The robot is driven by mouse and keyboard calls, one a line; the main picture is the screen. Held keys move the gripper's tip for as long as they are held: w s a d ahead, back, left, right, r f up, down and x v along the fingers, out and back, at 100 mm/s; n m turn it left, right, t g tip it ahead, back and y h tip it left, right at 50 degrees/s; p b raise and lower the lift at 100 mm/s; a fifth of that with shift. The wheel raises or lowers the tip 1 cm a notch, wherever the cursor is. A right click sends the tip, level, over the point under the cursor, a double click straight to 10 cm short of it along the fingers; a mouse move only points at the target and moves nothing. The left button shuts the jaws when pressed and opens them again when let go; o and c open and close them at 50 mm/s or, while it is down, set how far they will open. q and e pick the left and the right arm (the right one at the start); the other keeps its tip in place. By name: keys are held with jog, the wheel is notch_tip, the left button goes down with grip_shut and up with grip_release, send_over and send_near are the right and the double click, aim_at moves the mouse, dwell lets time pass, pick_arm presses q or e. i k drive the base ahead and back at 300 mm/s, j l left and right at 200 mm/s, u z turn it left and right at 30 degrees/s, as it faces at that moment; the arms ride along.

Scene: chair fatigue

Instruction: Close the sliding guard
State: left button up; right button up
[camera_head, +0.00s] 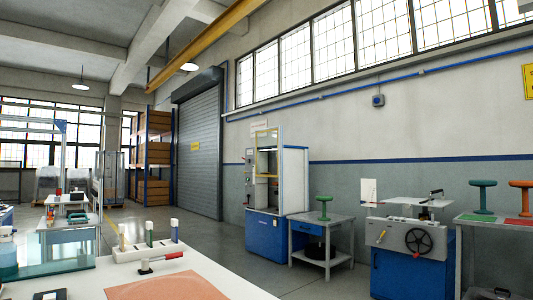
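The sliding guard appears to be the yellow-framed clear panel (267,139) on the front of a tall white and blue test machine (266,225) across the room. The panel sits high on the machine, and the work space below it looks open.
A white table (210,285) with bottles, a rack and a brown mat (158,285) stands close in front. A grey side table (320,222) with a green stool adjoins the machine. A blue bench with a handwheel (418,240) stands to the right. Grey floor shows between.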

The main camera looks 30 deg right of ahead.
aim_at(265, 153)
jog(key=i+l+z, duration=0.2)
jog(key=l+z, duration=0.25)
jog(key=l, duration=0.15)
jog(key=i+l+z, duration=0.25)
jog(key=l+z, duration=0.15)
jog(key=l, duration=0.2)
jog(key=i+l+z, duration=0.75)
jog(key=z, duration=0.15)
jog(key=i+l+u, duration=0.2)
jog(key=i, duration=0.25)
jog(key=i+l+u, duration=0.2)
jog(key=i, duration=0.25)
jog(key=i+j+u, duration=0.1)
jog(key=i+u, duration=0.85)
jog(key=u, duration=0.15)
jog(key=i+j+z, duration=0.15)
jog(key=i, duration=1.05)
jog(key=i+l, duration=0.2)
jog(key=i, duration=1.15)
jog(key=i+l+z, duration=0.1)
jog(key=i, duration=1.3)
jog(key=l, duration=0.1)
